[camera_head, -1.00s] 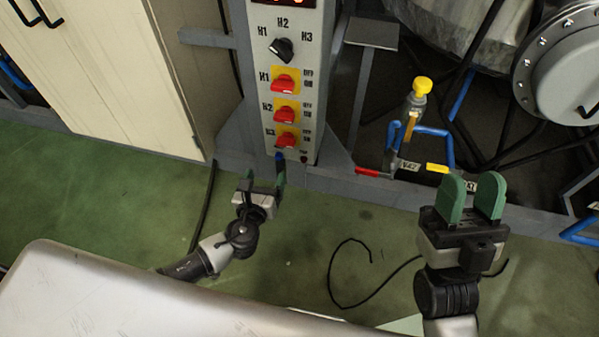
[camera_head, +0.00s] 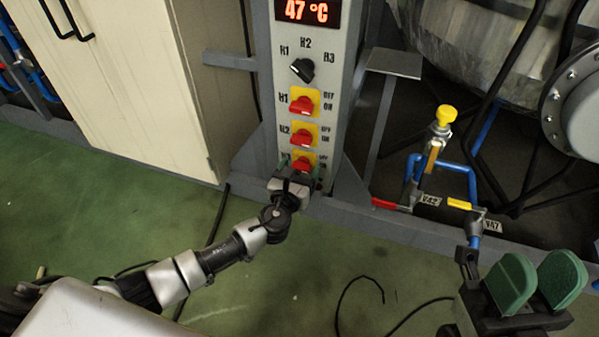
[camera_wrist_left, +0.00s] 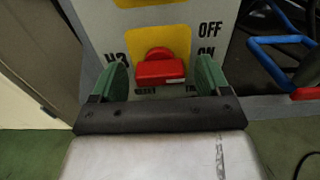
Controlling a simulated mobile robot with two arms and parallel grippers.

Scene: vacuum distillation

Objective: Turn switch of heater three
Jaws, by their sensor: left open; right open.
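The H3 heater switch (camera_head: 303,164) is a red knob on a yellow plate, the lowest of three on the grey control panel (camera_head: 337,100). In the left wrist view the red H3 knob (camera_wrist_left: 160,68) lies between the green fingers, with OFF and ON printed to its right. My left gripper (camera_head: 300,167) is open, its fingers on either side of the knob; it also shows in the left wrist view (camera_wrist_left: 160,80). I cannot tell whether the fingers touch the knob. My right gripper (camera_head: 537,282) is open and empty at the lower right.
Above are the H2 switch (camera_head: 304,134), the H1 switch (camera_head: 302,104), a black selector knob (camera_head: 302,69) and a display (camera_head: 307,10) reading 47 °C. Blue pipes with a yellow-topped valve (camera_head: 445,115) stand right of the panel. A cream cabinet (camera_head: 130,80) stands left. Green floor is open in front.

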